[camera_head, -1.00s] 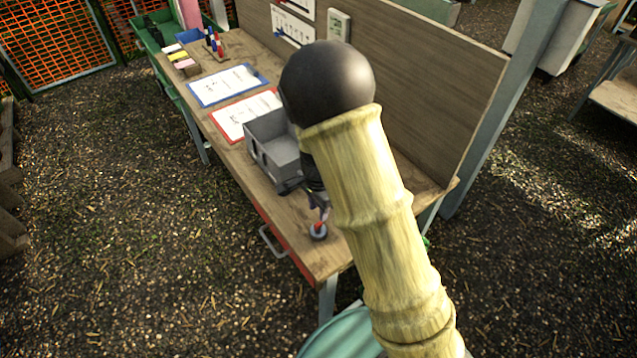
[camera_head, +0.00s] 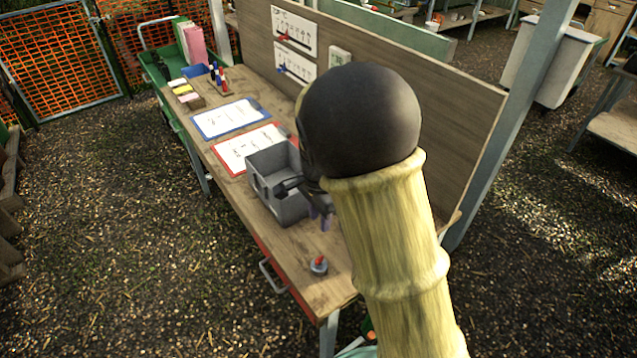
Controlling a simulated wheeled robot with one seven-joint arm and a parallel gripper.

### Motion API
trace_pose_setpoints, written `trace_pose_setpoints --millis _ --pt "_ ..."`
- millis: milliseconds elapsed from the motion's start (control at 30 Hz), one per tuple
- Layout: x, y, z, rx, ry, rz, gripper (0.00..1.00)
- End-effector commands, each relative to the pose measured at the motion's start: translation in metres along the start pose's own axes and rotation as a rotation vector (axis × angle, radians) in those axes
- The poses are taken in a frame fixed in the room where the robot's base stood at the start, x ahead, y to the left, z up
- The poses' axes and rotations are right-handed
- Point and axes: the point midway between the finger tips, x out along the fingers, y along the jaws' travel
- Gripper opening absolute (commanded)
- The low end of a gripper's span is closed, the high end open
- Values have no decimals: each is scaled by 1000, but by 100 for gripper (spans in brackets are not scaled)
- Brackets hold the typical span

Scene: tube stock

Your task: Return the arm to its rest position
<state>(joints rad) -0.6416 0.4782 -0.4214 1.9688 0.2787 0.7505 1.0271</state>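My arm rises from the lower right, with a bamboo-like link and a round black joint in front of the bench. My gripper (camera_head: 322,212) hangs behind the joint, just right of the grey bin (camera_head: 283,205) and above the wooden bench (camera_head: 290,248). Its fingers are small and partly hidden by my arm, so I cannot tell how far apart they are. A small round grey item with a red top (camera_head: 319,265) stands on the bench near its front end, apart from the gripper.
A red-framed sheet (camera_head: 232,160) and a blue-framed sheet (camera_head: 207,126) lie beyond the bin. Marker pens (camera_head: 219,80) stand at the far end. A wooden back panel (camera_head: 440,110) borders the bench on the right. Open ground lies to the left.

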Motion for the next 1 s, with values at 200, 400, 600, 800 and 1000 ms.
trace_pose_setpoints --millis 200,400,600,800,1000 --pt "-1 4 -2 -11 -1 -3 30" --pt "-8 39 -22 -162 0 -39 30" --pt "-19 100 -39 -465 50 -96 30" --pt "-27 157 -43 -783 149 -122 30" --pt "-28 182 -41 -958 211 -113 30"
